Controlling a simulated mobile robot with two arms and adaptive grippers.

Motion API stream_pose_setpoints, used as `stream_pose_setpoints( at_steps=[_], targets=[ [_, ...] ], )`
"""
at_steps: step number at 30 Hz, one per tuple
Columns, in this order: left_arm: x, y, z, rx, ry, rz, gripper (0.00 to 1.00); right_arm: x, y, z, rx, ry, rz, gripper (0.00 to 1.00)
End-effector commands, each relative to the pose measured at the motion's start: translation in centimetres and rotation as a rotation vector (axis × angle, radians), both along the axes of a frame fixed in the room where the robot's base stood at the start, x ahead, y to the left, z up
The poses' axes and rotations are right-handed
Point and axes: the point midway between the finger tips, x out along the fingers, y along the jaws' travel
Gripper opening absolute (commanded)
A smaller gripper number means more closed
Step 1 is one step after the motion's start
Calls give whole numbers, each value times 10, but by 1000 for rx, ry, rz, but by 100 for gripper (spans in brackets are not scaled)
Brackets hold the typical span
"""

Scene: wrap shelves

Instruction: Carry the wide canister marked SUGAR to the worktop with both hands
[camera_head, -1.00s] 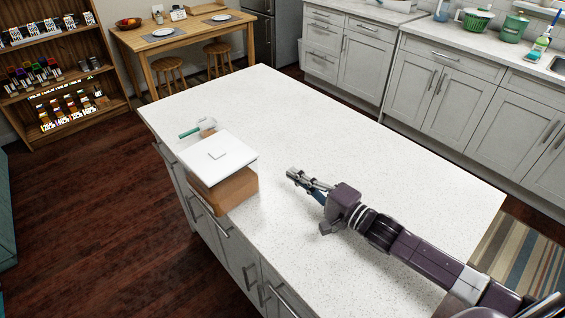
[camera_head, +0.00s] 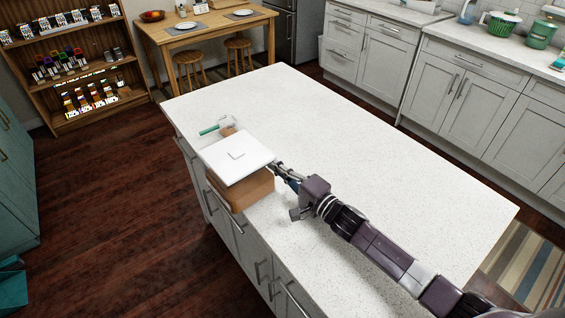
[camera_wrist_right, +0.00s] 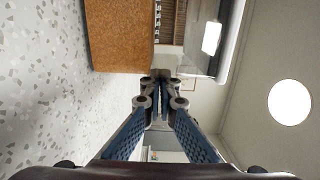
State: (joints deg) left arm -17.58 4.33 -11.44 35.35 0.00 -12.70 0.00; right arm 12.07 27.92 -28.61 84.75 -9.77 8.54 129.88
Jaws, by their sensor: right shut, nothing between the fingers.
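A wide brown canister (camera_head: 246,190) with a square white lid (camera_head: 236,156) and a small raised knob stands upright on the white worktop, near its left edge. No SUGAR marking is readable from here. My right gripper (camera_head: 276,168) is at the canister's right side, close to the lid's edge; whether it touches cannot be told. In the right wrist view, the canister's brown side (camera_wrist_right: 120,35) shows at upper left, beside the shut, empty fingers (camera_wrist_right: 163,88). My left gripper is not in view.
A green-handled item (camera_head: 215,127) lies on the worktop (camera_head: 360,160) just behind the canister. The worktop right of my arm is clear. A shelf with small goods (camera_head: 75,60) stands back left, a wooden table (camera_head: 205,32) with stools at the back, and counters (camera_head: 480,90) at right.

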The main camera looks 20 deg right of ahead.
Motion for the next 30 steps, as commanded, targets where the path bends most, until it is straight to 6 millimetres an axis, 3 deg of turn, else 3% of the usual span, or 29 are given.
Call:
stream_pose_setpoints(
  at_steps=[8, 18, 30],
  targets=[
    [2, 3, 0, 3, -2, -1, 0, 0, 0, 0, 0, 0, 0, 0],
    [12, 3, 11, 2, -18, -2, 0, -7, 29, 1, 1, -2, 1, 0],
    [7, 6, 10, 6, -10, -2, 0, -10, 27, 0, 0, -1, 0, 0]
  ],
)
